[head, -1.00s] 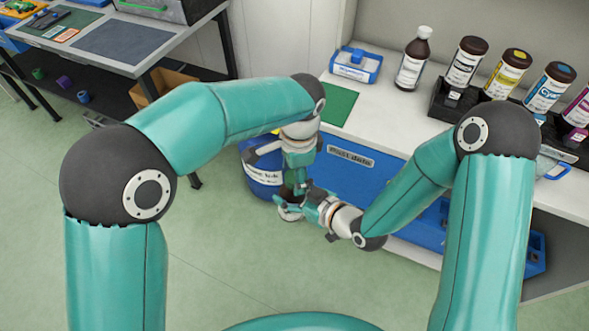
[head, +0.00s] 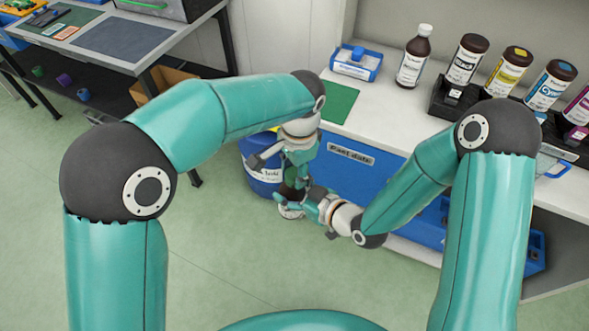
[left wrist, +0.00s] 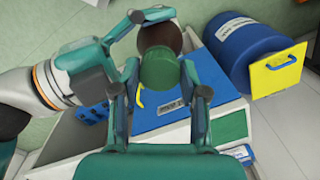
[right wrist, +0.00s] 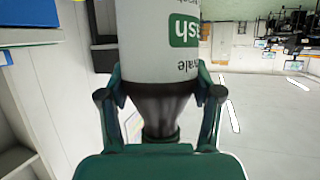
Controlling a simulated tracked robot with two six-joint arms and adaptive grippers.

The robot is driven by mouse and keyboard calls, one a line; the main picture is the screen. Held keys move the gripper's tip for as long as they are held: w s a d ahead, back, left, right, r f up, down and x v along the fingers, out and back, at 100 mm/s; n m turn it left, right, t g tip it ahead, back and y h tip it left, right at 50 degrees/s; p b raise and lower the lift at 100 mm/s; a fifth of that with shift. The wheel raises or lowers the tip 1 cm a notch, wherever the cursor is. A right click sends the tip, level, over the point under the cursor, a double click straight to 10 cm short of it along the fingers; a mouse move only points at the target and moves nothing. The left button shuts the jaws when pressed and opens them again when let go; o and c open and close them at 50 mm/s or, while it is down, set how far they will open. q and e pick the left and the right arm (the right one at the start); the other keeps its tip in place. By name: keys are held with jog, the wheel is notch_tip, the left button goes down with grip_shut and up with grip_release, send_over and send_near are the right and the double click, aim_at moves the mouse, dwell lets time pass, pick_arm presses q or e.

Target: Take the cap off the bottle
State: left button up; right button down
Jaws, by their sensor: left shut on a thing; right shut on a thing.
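The bottle has a white label with green print and dark brown shoulders, clear in the right wrist view (right wrist: 160,45). My right gripper (right wrist: 160,80) is shut on it, one finger on each side near the shoulders. In the left wrist view a round green cap (left wrist: 160,68) sits between the fingertips of my left gripper (left wrist: 158,75), which is shut on it from above. The bottle's brown top (left wrist: 160,36) shows partly behind the cap. I cannot tell whether cap and bottle still touch. In the head view both grippers meet low in front of the bench, largely hiding the bottle.
A blue drum (head: 262,172) stands on the floor just behind the grippers. The white bench (head: 392,100) carries a brown bottle (head: 412,62), several ink bottles in a dark stand and a small blue tray (head: 357,64). The floor in front is clear.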

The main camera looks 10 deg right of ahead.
pick_arm(q)
jog(key=shift+r, duration=0.15)
dwell(0.3)
jog(key=shift+d+r, duration=0.1)
jog(key=shift+r, duration=0.85)
